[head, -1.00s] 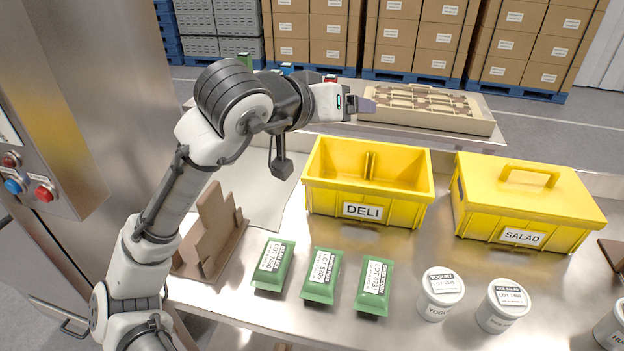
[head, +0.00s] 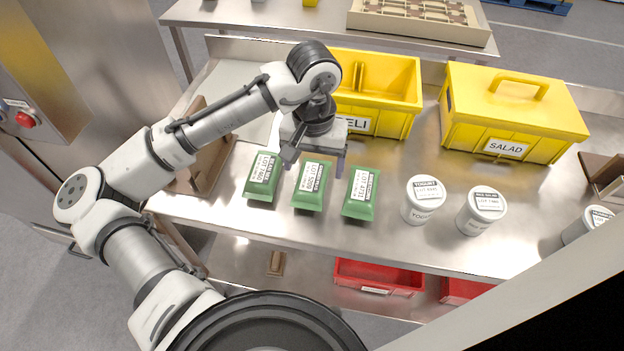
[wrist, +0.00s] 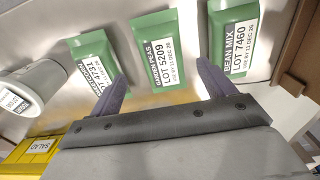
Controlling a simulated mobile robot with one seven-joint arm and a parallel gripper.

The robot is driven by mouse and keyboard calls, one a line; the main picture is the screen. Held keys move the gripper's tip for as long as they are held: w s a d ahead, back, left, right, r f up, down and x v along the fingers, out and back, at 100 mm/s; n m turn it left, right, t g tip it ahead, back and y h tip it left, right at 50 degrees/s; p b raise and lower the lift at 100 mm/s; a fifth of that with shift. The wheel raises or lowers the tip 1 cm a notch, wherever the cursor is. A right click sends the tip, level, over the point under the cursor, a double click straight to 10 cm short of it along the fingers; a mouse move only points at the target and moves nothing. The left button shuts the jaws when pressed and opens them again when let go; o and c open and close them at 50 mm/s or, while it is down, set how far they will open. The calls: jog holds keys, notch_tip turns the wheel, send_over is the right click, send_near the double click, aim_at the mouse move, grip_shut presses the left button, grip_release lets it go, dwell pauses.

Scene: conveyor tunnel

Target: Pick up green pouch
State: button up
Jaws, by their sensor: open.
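Three green pouches lie in a row on the steel table: a left one labelled bean mix (head: 260,190), a middle one labelled garden peas (head: 308,199), and a right one (head: 358,206). My gripper (head: 314,164) is open and empty, pointing down just behind and above the middle pouch. In the wrist view the garden peas pouch (wrist: 158,42) lies between my two fingers, apart from them. The bean mix pouch (wrist: 233,25) is to the right there. The third pouch (wrist: 92,48) is partly covered by the left finger.
The yellow DELI crate (head: 398,118) is open, close behind my gripper. A closed yellow SALAD box (head: 515,115) stands right of it. White tubs (head: 423,201) stand right of the pouches. A brown stepped holder (head: 205,165) is at the left. Red bins (head: 380,277) sit below.

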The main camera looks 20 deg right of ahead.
aim_at(312, 177)
jog(key=shift+w+f+p, duration=0.15)
jog(key=shift+f+p, duration=0.2)
jog(key=shift+f, duration=1)
jog(key=shift+w+f+p, duration=0.15)
jog(key=shift+f+p, duration=0.2)
jog(key=shift+f, duration=1)
jog(key=shift+c, duration=0.3)
jog(key=c, duration=1.1)
jog(key=shift+r, duration=0.1)
notch_tip(312, 177, up, 20)
jog(key=shift+b, duration=0.9)
